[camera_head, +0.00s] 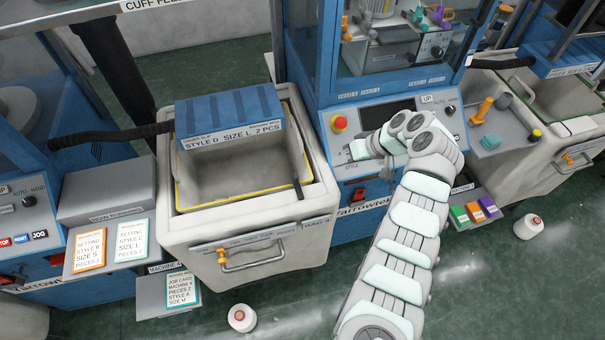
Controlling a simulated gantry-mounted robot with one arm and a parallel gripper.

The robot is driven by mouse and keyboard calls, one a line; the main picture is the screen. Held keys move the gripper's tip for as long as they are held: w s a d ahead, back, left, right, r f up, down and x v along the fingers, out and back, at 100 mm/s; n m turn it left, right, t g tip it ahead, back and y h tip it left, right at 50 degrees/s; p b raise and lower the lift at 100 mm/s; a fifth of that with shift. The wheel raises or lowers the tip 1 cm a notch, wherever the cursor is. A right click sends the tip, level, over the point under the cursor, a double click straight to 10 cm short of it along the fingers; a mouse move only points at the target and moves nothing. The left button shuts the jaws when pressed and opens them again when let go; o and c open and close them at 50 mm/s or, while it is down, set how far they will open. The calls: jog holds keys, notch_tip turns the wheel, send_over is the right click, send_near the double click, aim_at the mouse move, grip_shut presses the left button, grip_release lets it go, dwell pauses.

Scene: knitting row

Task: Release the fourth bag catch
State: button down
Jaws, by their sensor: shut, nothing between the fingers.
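An orange catch (222,256) sits at the left end of the handle on the front of a pale bin (180,238). A grey bag with a yellow rim (177,190) lines this bin. A second orange catch (567,159) is on the front of another bin at the far right. My gripper (352,151) is shut and empty, pointing left in front of the middle machine's control panel, away from both catches. My arm hides part of that panel.
A blue ribbed block (232,117) labelled style D, size L lies across the bin's back. A red stop button (339,123) is near my gripper. White cones (242,317) (530,226) stand on the floor. Cards lie on the left shelf (72,211); the front floor is mostly clear.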

aim_at(298, 184)
dwell(0.3)
jog(key=x, duration=0.7)
jog(key=shift+a+f, duration=0.2)
jog(key=shift+f, duration=0.1)
jog(key=b+x, duration=0.3)
jog(key=shift+d, duration=0.1)
jog(key=shift+s+a+r+p, duration=0.2)
jog(key=shift+a+p, duration=0.45)
jog(key=shift+p, duration=0.35)
jog(key=shift+s+a+r+p, duration=0.1)
jog(key=shift+s+a+p, duration=0.1)
jog(key=shift+a+p, duration=0.6)
jog(key=shift+s+a+r+p, duration=0.15)
jog(key=shift+a+p, duration=0.3)
jog(key=shift+p, duration=0.7)
jog(key=shift+a+f+b, duration=0.1)
jog(key=shift+f+b, duration=0.15)
jog(key=shift+b, duration=0.3)
